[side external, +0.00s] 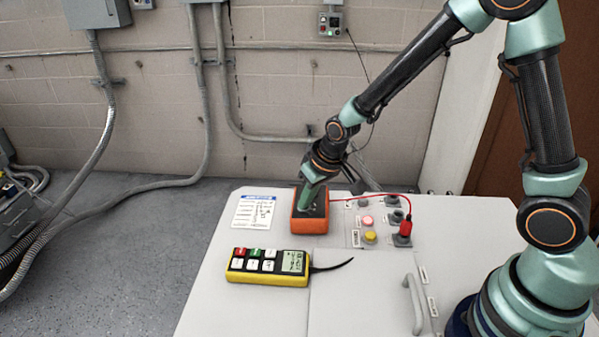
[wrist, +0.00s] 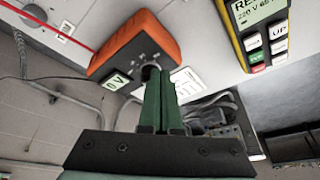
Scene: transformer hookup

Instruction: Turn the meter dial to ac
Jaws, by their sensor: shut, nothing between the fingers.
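The orange meter (side external: 309,226) stands on the white bench top, near its back edge. In the wrist view the orange meter (wrist: 163,38) shows a dark face, a small display (wrist: 116,81) and a round black dial (wrist: 150,72). My gripper (side external: 306,205) is over the meter's face. In the wrist view my gripper's green fingers (wrist: 158,76) are together, with their tips at the dial, touching it or very close. The fingers hide part of the dial, so its setting cannot be read.
A yellow handheld unit (side external: 268,266) with buttons lies in front of the meter. A printed sheet (side external: 255,212) lies left of it. A red lead runs right to a red plug (side external: 405,229), near a pink button (side external: 367,220) and a yellow button (side external: 370,237). A handle (side external: 413,304) is at the front right.

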